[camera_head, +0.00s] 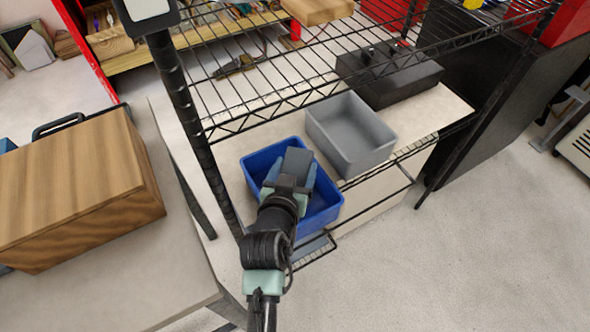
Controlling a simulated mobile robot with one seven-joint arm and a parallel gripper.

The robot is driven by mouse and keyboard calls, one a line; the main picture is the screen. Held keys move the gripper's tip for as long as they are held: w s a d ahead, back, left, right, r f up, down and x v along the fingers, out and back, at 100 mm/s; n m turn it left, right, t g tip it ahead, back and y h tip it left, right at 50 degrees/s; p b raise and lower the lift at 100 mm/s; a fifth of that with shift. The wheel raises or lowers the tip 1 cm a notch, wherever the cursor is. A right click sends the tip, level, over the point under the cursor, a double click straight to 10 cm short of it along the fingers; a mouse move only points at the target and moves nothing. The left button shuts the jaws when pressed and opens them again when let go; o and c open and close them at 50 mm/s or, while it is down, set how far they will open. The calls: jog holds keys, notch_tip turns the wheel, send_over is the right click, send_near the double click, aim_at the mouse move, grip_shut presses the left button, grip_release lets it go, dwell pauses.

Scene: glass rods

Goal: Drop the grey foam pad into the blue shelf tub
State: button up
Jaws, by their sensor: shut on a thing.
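The blue shelf tub (325,218) sits on the lower shelf, just left of a grey tub. My gripper (289,173) is over the blue tub in the head view, with its fingers on either side of the grey foam pad (298,159). It is shut on the pad. The pad shows as a dark grey block between the fingertips, within the tub's outline. My gripper and wrist hide much of the tub's inside. I cannot tell how far the pad is above the tub's floor.
An empty-looking grey tub (350,131) stands right beside the blue one. A black toolbox (388,76) is behind it. A wire shelf (280,70) spans above the back, with a black post (190,130) at left. A wooden box (75,190) stands on a table at left.

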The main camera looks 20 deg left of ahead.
notch_tip(320, 180, down, 5)
jog(key=b, duration=0.4)
jog(key=o, duration=1.2)
jog(key=p+v, duration=0.1)
jog(key=v, duration=1.2)
jog(key=shift+r, duration=0.15)
